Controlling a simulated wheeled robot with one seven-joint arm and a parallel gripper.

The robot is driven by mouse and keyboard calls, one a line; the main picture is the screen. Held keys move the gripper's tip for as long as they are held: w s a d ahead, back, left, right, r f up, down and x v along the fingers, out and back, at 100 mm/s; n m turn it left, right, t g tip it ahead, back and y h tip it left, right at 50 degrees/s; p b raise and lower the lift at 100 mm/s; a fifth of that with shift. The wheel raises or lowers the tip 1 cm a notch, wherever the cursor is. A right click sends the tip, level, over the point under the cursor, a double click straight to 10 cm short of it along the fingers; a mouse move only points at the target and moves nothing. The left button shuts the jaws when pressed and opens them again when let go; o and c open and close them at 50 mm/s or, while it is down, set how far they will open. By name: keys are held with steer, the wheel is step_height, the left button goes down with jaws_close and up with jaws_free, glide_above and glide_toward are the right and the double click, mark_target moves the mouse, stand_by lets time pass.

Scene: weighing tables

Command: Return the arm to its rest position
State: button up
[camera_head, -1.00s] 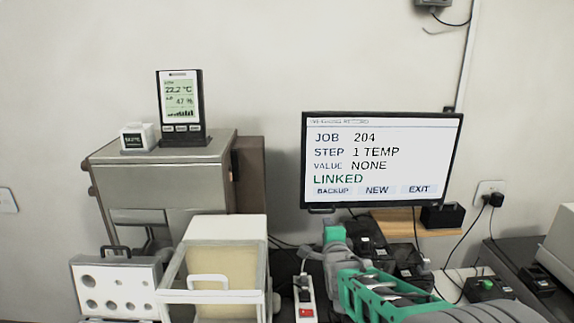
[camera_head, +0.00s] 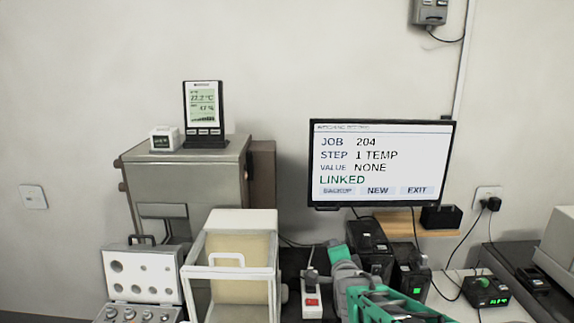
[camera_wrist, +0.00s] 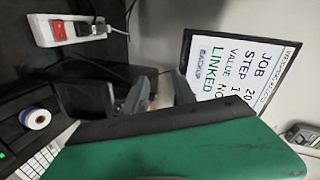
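My arm (camera_head: 385,303), green and grey, reaches in from the bottom edge of the head view, right of centre and below the monitor. Its far end is hard to make out there. In the wrist view, my gripper (camera_wrist: 160,92) shows two dark fingers standing apart with nothing between them. A green and black part of my own arm fills the lower middle of that view.
A monitor (camera_head: 381,185) reads JOB 204, STEP 1 TEMP, VALUE NONE, LINKED. A power strip (camera_head: 312,298), black boxes (camera_head: 368,240) and a white-framed case (camera_head: 230,270) crowd the arm. A metal cabinet (camera_head: 190,180) bears a thermometer display (camera_head: 203,110). Cables hang at right.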

steer(key=s+f+n+g, duration=0.7)
steer(key=s+f+n, duration=0.15)
steer(key=f, duration=0.45)
steer(key=s+f+n+g, duration=0.2)
steer(key=s, duration=0.4)
steer(key=s+f+n+g, duration=0.2)
steer(key=s+f, duration=0.1)
steer(key=s, duration=0.3)
steer(key=s+r+n+g, duration=0.3)
steer(key=s+r, duration=0.1)
steer(key=s, duration=0.8)
step_height(320, 180, up, 10)
steer(key=d+t, duration=0.1)
steer(key=t, duration=0.2)
steer(key=shift+d+r+y, duration=0.25)
steer(key=shift+d+y, duration=0.05)
steer(key=shift+m, duration=0.25)
